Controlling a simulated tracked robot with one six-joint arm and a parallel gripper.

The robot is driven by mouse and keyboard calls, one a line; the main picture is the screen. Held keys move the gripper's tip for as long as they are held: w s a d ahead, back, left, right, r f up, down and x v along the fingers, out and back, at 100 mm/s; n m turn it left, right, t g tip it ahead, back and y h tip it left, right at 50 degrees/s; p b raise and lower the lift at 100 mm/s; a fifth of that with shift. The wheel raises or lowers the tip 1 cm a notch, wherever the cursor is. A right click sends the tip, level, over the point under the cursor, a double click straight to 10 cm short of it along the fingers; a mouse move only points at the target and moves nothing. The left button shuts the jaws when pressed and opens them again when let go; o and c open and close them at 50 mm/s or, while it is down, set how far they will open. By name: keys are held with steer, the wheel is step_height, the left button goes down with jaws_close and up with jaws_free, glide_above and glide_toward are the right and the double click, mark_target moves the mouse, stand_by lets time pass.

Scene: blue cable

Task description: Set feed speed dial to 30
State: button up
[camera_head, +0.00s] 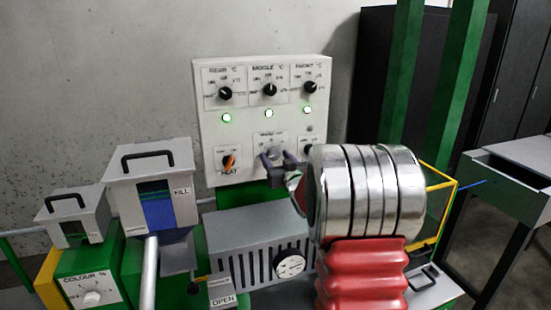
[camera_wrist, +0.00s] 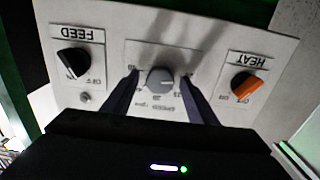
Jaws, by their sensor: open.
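The feed speed dial (camera_wrist: 160,79) is a round grey knob on a white plate marked SPEED, in the middle of the wrist view. That view shows the panel upside down. My gripper (camera_wrist: 159,74) is open, with one dark finger on each side of the dial. I cannot tell whether the fingers touch it. The dial's scale numbers are small and partly hidden, so its setting cannot be read. In the head view my gripper (camera_head: 277,157) is at the lower middle of the white control panel (camera_head: 210,130) and covers most of the dial.
A black FEED knob (camera_wrist: 73,62) and an orange HEAT knob (camera_wrist: 246,85) flank the dial. Above are several black temperature knobs (camera_head: 269,89) and green lamps (camera_head: 268,113). A hopper marked FILL (camera_head: 180,195) stands left of the panel, and a COLOUR dial box (camera_head: 92,280) farther left.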

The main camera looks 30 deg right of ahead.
steer(key=shift+w, duration=0.3)
steer(key=shift+c, duration=0.3)
steer(key=c, duration=1)
